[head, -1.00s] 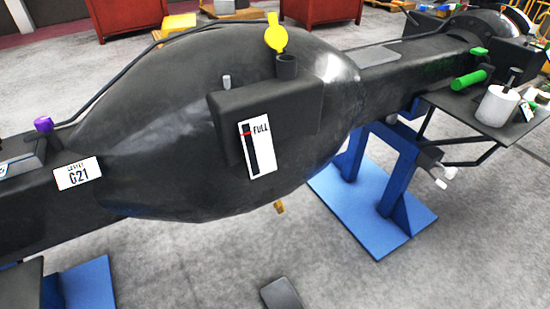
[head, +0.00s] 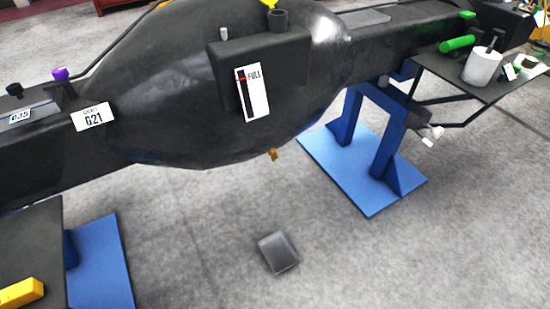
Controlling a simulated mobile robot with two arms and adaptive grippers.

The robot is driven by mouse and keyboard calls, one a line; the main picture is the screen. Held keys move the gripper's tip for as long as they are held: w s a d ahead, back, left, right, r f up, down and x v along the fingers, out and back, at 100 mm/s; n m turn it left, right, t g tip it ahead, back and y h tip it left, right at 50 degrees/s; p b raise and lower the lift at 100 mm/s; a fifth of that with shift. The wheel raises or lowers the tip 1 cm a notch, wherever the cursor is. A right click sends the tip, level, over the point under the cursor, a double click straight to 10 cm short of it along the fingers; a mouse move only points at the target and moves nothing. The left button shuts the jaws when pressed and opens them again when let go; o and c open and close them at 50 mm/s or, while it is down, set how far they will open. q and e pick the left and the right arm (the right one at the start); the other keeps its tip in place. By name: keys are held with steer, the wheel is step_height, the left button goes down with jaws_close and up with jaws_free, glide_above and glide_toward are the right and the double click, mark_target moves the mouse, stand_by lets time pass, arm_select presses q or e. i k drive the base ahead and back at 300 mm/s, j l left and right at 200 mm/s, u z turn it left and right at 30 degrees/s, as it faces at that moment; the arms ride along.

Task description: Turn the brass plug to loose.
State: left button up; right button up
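The brass plug (head: 273,155) is a small gold-brown piece at the underside of the large dark bulging casting (head: 180,90). Neither of my grippers is in view.
Blue stands (head: 362,185) hold up the casting at right and lower left. A dark grey block (head: 278,252) lies on the floor below the plug. A side shelf (head: 440,83) carries a white pot (head: 482,66). A dark table (head: 30,250) holds a yellow object (head: 20,293). Floor between the stands is otherwise clear.

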mark_target(274, 155)
steer(key=i+l+u, duration=0.1)
steer(key=l, duration=0.25)
steer(key=i+l, duration=0.25)
steer(key=l, duration=0.15)
steer(key=i+l+u, duration=0.15)
steer(key=l, duration=0.2)
